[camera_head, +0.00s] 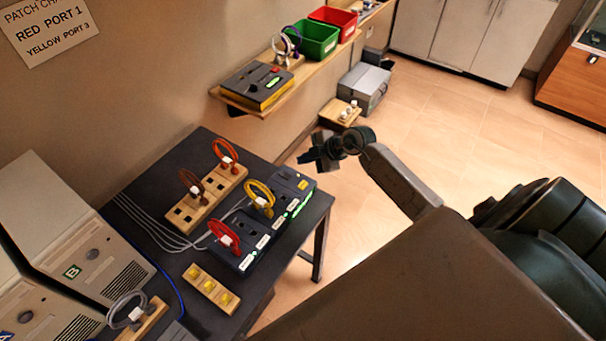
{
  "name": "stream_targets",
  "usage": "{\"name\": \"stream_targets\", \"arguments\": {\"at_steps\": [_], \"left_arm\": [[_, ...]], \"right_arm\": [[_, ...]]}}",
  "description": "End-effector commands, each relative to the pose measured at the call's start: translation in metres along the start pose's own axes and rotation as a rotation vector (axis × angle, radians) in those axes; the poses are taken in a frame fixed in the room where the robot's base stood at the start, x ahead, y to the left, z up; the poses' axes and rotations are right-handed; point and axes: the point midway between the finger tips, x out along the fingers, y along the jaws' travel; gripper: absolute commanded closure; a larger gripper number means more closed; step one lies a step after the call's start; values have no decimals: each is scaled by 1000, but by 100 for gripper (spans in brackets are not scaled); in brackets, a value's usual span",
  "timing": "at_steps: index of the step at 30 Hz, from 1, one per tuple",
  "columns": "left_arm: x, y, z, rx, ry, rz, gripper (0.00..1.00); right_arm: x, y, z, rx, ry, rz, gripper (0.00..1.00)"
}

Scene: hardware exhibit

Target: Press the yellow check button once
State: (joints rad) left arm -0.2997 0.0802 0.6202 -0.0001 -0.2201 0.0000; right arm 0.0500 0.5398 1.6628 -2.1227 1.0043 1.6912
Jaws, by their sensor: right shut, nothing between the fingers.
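A dark box (287,186) with green lights stands on the black table, with a small yellow button (303,184) on its top near the far right end. My right gripper (308,157) is shut and empty. In the picture it shows just above and right of the yellow button, apart from it; its exact height is hard to tell. A wooden strip (204,281) with yellow pieces lies nearer on the table. The labels are too small to read. My left gripper is out of view.
Red and yellow cable loops (260,195) stand up from the dark port units, beside a wooden holder (196,207) with brown and orange loops. Beige computers (85,250) stand at left. A wall shelf (240,103) holds a device and bins.

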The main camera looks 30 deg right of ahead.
Motion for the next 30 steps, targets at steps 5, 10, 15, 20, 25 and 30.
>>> {"name": "stream_targets", "arguments": {"at_steps": [5, 10, 15, 20, 25, 30], "left_arm": [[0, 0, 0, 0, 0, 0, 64], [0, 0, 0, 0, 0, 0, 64], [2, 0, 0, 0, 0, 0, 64], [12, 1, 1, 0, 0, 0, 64], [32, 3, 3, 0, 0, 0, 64], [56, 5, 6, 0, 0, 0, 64]], "right_arm": [[0, -1, 7, 7, -26, -21, 100], [0, -1, 6, 6, -24, -20, 100], [1, -2, 7, 6, -23, -20, 100], [7, -7, 12, 5, -23, -20, 100], [19, -16, 21, 5, -23, -19, 100], [33, -27, 32, 5, -23, -19, 100]]}}
